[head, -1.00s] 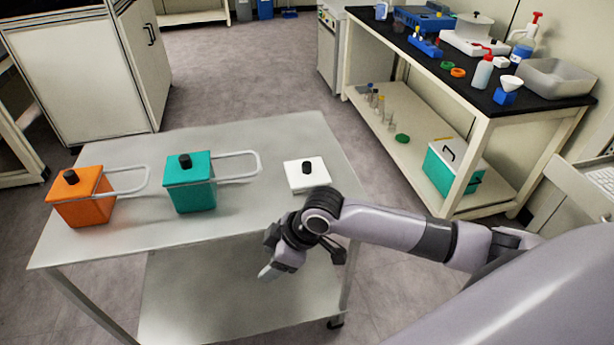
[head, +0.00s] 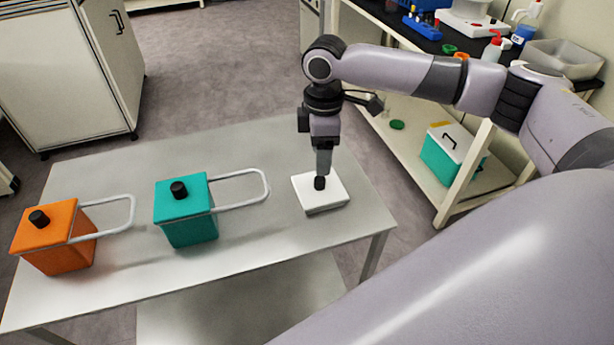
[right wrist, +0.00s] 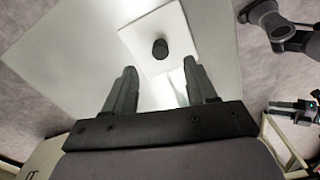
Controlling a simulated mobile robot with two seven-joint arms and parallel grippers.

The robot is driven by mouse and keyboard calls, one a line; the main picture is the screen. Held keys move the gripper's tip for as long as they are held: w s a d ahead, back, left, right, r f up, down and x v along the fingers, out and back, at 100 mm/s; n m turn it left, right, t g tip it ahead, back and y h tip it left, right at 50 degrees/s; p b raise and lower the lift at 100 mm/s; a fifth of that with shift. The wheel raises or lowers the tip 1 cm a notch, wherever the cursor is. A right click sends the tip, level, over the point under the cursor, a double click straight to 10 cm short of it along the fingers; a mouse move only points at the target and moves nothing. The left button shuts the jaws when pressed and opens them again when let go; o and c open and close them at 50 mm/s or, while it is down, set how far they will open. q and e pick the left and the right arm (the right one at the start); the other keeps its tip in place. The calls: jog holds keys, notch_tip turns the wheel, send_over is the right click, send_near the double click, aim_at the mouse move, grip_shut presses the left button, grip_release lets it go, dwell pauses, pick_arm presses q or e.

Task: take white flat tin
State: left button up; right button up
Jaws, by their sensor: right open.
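The white flat tin (head: 330,197) lies on the right part of the metal table, with a black knob (head: 319,183) on its top. In the right wrist view the tin (right wrist: 172,28) shows with its knob (right wrist: 160,49) ahead of the fingers and between their lines. My right gripper (head: 321,172) points down above the tin, its fingertips close to the knob in the head view. In the right wrist view the right gripper (right wrist: 158,80) is open with nothing between its fingers. Whether a finger touches the knob cannot be told.
A teal box (head: 190,222) with a black knob and metal handle stands left of the tin. An orange box (head: 60,250) of like shape stands farther left. The table top (head: 255,155) is clear behind them. A black-topped bench (head: 400,35) stands at the back right.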

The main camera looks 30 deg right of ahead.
aim_at(319, 179)
jog(key=shift+w+f, duration=0.15)
jog(key=shift+f, duration=0.1)
notch_tip(319, 179, down, 6)
jog(key=shift+a+f, duration=0.15)
jog(key=shift+f, duration=0.1)
grip_shut()
